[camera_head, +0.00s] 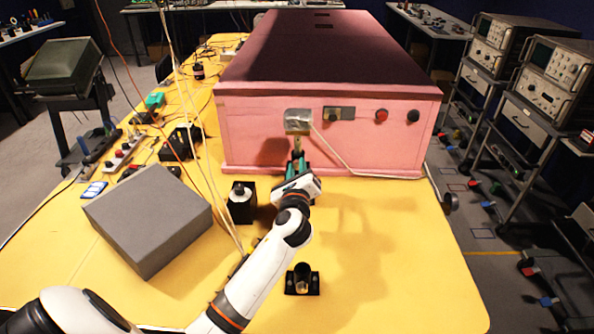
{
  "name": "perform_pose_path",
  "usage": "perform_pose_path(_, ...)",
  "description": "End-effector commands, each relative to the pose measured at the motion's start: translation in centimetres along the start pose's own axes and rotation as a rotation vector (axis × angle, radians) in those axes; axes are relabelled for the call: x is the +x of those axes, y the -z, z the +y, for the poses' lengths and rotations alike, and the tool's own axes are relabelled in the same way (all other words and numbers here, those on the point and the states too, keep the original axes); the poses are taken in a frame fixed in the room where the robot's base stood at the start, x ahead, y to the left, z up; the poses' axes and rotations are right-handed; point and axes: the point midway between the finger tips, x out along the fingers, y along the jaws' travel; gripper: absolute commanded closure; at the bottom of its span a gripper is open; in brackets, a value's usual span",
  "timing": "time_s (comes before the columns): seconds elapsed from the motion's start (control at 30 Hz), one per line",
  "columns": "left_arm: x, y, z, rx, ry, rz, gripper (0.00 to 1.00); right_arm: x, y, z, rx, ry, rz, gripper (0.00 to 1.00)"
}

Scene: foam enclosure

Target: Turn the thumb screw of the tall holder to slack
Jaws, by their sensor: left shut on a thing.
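A black upright block (242,206) with a round fitting on top stands on the yellow table, left of my left gripper; it looks like the tall holder. Its thumb screw is too small to make out. A lower black holder (302,281) with a round opening stands nearer to me. My left gripper (296,166), with green fingers, is shut on the stem of a silver box-shaped head (298,121). The head is upright in front of the pink enclosure, above and apart from both holders. My right gripper is out of view.
The pink foam enclosure (240,132) with a dark lid fills the back. A pale cable (374,176) runs from the head to the right. A grey box (148,222) lies at left. Thin cords hang left of my arm. The table's right front is clear.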

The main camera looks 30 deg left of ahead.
Motion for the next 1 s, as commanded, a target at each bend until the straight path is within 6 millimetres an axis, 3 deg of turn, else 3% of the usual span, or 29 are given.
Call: perform_pose_path(1.0,0.0,-0.2,-0.1,-0.967,0.002,-0.001,0.99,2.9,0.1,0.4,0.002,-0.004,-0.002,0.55)
